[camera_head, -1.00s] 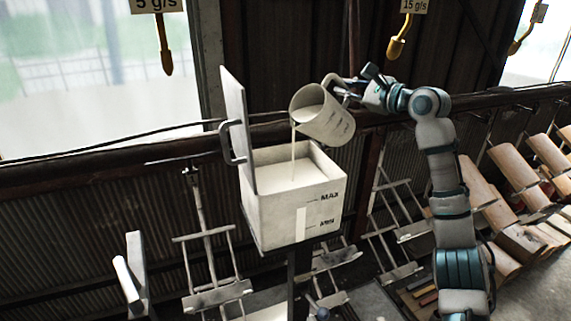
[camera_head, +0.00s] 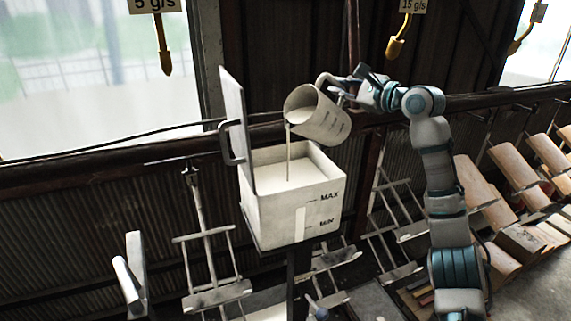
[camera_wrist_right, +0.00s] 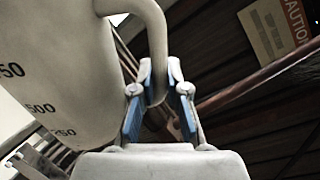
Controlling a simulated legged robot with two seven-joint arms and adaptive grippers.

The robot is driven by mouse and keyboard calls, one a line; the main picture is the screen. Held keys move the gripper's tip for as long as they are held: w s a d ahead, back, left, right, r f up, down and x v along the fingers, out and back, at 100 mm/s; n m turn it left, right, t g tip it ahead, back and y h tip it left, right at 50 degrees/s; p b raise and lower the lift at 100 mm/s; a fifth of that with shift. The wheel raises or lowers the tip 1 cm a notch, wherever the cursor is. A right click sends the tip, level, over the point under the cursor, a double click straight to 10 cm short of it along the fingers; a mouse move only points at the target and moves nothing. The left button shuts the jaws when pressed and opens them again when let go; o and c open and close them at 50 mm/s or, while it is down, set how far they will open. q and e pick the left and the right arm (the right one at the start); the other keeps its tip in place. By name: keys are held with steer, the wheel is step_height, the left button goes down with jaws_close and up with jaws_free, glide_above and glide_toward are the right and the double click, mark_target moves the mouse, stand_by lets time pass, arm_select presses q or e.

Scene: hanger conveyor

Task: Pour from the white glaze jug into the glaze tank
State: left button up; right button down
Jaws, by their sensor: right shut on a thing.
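The white glaze jug (camera_head: 318,117) is tilted with its mouth down to the left, above the glaze tank (camera_head: 292,210). A thin pale stream (camera_head: 288,155) falls from its lip into the tank. The tank is a white box with MAX and MIN marks, its lid standing open at the left, with pale liquid inside. My right gripper (camera_head: 345,85) is shut on the jug's handle. In the right wrist view the gripper's blue pads (camera_wrist_right: 158,105) close around the handle (camera_wrist_right: 150,30), with the jug's numbered wall (camera_wrist_right: 55,75) at the left. My left gripper is not in view.
A dark rail (camera_head: 100,165) runs behind the tank. Grey hanging racks (camera_head: 210,240) stand left and right of it. Boards (camera_head: 485,190) hang at the right. Yellow pull handles (camera_head: 164,48) with rate signs hang above. A caution sign (camera_wrist_right: 275,30) shows in the wrist view.

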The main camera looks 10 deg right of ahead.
steer(key=shift+s+r, duration=0.1)
steer(key=shift+r, duration=0.1)
steer(key=shift+d+f, duration=0.1)
steer(key=shift+d, duration=0.5)
steer(key=shift+s+a+r+n, duration=0.1)
steer(key=shift+a+n, duration=0.05)
steer(key=shift+a, duration=0.3)
steer(key=shift+a+r+n, duration=0.1)
steer(key=shift+a+n, duration=0.05)
steer(key=shift+a, duration=0.25)
steer(key=shift+d, duration=0.2)
steer(key=shift+d+f, duration=0.1)
steer(key=shift+d, duration=0.5)
steer(key=shift+a, duration=0.3)
steer(key=shift+s+a+n, duration=0.25)
steer(key=shift+a+n, duration=0.25)
steer(key=shift+n, duration=0.3)
steer(key=shift+s+a+f+n+h, duration=0.15)
steer(key=shift+s+a+n, duration=0.1)
steer(key=shift+a+n, duration=0.3)
steer(key=shift+s+a+n+h, duration=0.15)
steer(key=shift+s+a+n, duration=0.05)
steer(key=shift+a+n, duration=0.3)
stand_by(2.6)
